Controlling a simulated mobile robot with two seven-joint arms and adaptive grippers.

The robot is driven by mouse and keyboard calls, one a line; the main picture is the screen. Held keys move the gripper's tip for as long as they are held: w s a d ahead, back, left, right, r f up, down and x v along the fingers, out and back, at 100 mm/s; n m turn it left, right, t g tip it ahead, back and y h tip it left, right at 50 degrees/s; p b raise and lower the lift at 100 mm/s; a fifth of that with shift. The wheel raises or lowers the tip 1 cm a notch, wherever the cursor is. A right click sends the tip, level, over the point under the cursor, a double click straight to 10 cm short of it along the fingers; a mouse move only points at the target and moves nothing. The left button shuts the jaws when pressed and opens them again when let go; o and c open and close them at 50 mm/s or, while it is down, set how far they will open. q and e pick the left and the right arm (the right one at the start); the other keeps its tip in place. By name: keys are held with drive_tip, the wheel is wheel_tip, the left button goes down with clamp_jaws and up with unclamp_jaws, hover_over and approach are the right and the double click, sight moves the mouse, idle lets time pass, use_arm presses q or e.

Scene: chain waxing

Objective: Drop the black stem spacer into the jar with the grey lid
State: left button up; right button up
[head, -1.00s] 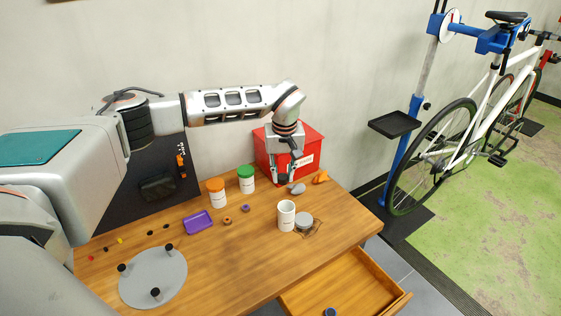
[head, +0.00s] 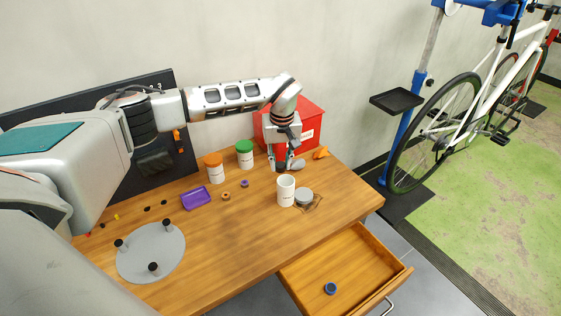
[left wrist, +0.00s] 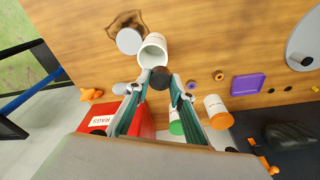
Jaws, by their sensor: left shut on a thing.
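My left gripper (head: 282,168) is shut on the black stem spacer (left wrist: 160,77), which shows as a dark round piece between the fingertips in the left wrist view. In the head view the spacer is hard to make out. The white jar (head: 286,191) stands upright and open on the bench, just in front of the gripper. Its open mouth also shows in the left wrist view (left wrist: 152,50), just beyond the spacer. The spacer appears outside the jar. The grey lid (head: 304,196) lies on the bench beside the jar. My right gripper is not in view.
Jars with orange (head: 213,160) and green (head: 244,147) lids stand behind left. A red box (head: 310,118) is behind the gripper. A grey item (head: 298,164) and an orange item (head: 321,152) lie nearby. A purple tray (head: 196,197) sits left. The front drawer (head: 345,265) is open.

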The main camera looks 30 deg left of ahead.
sight(281, 168)
use_arm(q)
drive_tip(key=o, duration=0.8)
drive_tip(key=shift+c, duration=0.2)
drive_tip(key=shift+o, duration=0.2)
wheel_tip(281, 168, up, 12)
drive_tip(key=s, duration=0.1)
drive_tip(key=shift+d, duration=0.4)
drive_tip(key=shift+s, duration=0.15)
